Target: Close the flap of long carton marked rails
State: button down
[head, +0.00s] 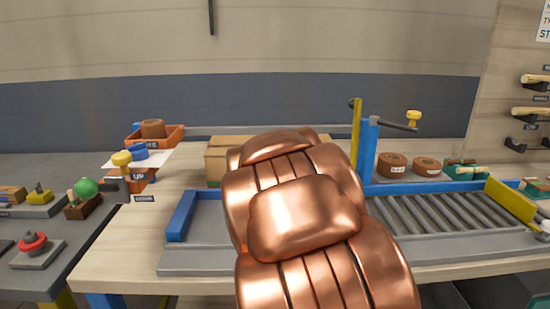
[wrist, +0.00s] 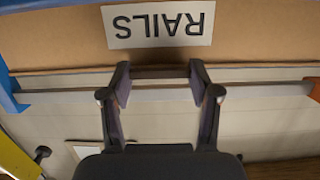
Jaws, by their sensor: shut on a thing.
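The long carton (head: 216,167) is brown cardboard and stands on the bench behind my arm, which hides most of it in the head view. In the wrist view its brown face (wrist: 50,40) fills the top, with a white label reading RAILS (wrist: 158,25) upside down. My gripper (wrist: 160,73) reaches the carton's edge just below the label. Its two fingers stand apart, shut on what looks like the carton's flap; the contact itself is not clear. My gripper is hidden behind my copper arm in the head view. How far the flap is folded cannot be seen.
A blue post (head: 367,152) with a lever and a roller conveyor (head: 445,222) are on the right. Orange bins (head: 172,137) stand back left. A grey bar (wrist: 260,92) runs near the fingers. Bare bench shows front left.

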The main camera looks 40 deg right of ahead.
jog(key=shift+f, duration=0.95)
jog(key=c, duration=0.7)
grip_release()
jog(key=shift+g, duration=0.3)
jog(key=o, duration=0.5)
jog(key=shift+w+r, duration=0.1)
jog(key=shift+r, duration=0.1)
jog(key=shift+c, duration=0.2)
jog(key=shift+r, duration=0.15)
jog(key=shift+r, duration=0.1)
jog(key=v, duration=1.2)
jog(key=shift+d, duration=0.1)
